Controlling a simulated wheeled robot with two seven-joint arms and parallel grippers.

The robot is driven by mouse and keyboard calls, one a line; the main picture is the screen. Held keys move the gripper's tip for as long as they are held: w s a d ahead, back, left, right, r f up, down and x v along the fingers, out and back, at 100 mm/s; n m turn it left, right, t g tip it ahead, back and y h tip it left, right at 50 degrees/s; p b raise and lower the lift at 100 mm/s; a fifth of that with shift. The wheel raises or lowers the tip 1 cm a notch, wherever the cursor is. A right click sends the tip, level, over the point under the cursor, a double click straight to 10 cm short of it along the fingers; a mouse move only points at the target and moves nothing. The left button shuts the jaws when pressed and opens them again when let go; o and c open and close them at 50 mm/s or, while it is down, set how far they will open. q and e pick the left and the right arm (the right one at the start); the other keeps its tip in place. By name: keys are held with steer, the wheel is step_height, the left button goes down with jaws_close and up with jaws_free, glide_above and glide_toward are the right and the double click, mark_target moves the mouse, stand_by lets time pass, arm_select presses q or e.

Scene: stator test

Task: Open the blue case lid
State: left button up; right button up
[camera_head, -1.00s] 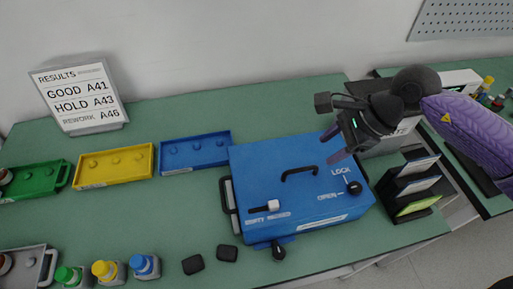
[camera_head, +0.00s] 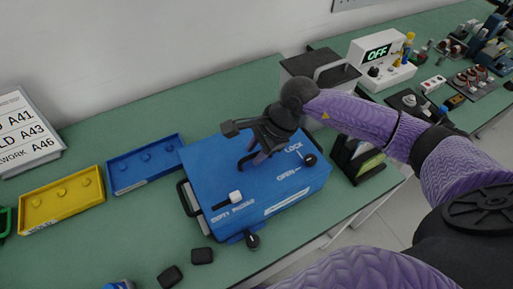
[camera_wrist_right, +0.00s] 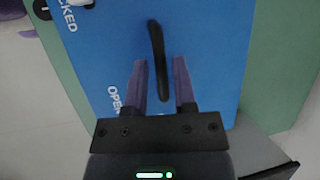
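The blue case (camera_head: 215,165) stands on the green bench with its lid down. A black arched handle (camera_wrist_right: 155,45) is on the lid; in the head view my gripper mostly hides it. My right gripper (camera_head: 258,158) is over the lid at the handle. In the right wrist view its two purple fingers (camera_wrist_right: 160,82) are apart, with the handle's near end between them; I cannot tell whether they touch it. A black knob (camera_head: 309,159) sits beside the LOCK and OPEN labels. A slider with a white knob (camera_head: 235,196) is on the lid's left part. My left gripper is out of view.
A blue tray (camera_head: 118,188) and a yellow tray (camera_head: 28,217) lie left of the case. Two black pads (camera_head: 202,256) lie in front. A black rack (camera_head: 372,166) stands close on the right. A white device reading OFF (camera_head: 398,77) is at the back right.

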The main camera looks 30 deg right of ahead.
jaws_close()
stand_by(1.1)
